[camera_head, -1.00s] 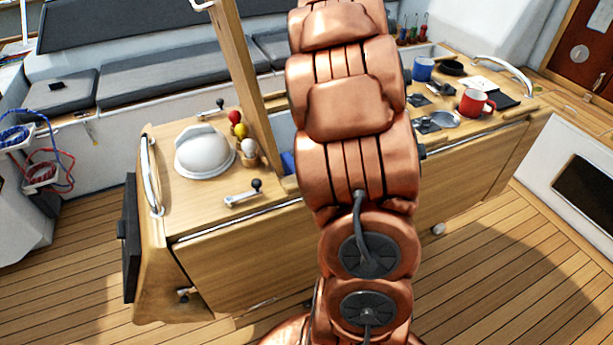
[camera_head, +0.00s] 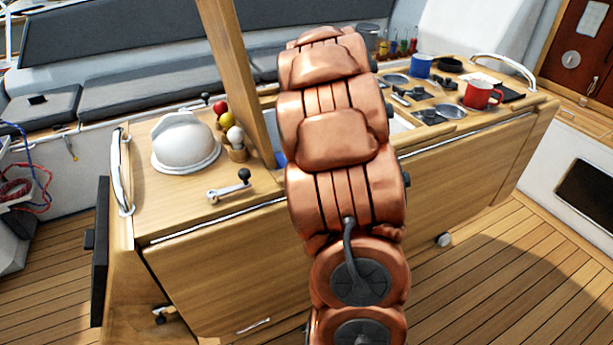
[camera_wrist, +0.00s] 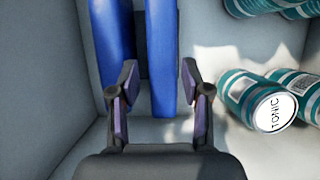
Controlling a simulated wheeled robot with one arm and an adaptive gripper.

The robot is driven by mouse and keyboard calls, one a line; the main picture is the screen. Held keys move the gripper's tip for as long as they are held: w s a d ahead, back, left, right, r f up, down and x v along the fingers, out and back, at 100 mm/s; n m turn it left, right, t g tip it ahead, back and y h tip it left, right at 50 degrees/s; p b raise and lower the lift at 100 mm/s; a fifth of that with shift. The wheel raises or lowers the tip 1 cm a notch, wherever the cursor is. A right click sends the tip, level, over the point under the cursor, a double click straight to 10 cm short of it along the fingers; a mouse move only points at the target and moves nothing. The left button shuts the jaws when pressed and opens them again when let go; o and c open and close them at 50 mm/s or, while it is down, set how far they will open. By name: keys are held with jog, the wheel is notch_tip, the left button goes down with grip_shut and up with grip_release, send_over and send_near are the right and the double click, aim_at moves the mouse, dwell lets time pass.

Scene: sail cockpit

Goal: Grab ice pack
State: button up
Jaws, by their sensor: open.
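In the wrist view, two blue ice packs stand on edge inside a pale bin. The right ice pack (camera_wrist: 161,50) lies between the fingers of my gripper (camera_wrist: 159,78). The left ice pack (camera_wrist: 112,40) is beside it, in line with and just beyond the left finger. My gripper is open, with nothing clamped; whether a finger touches a pack I cannot tell. In the head view, a bit of blue (camera_head: 280,158) shows in the opening beside the wooden post. My gripper is hidden there behind my copper arm.
Several teal tonic cans (camera_wrist: 270,106) lie at the right in the bin. The bin's pale wall (camera_wrist: 45,70) is at left. On the wooden console (camera_head: 225,270) are a white dome (camera_head: 186,144), a winch handle (camera_head: 228,187) and a red mug (camera_head: 482,95). The wooden post (camera_head: 238,75) rises close to my arm.

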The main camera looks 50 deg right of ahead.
jog(key=shift+x, duration=2.85)
jog(key=shift+s+d+f+p, duration=0.15)
jog(key=shift+f+p, duration=0.2)
jog(key=shift+p, duration=0.4)
grip_shut()
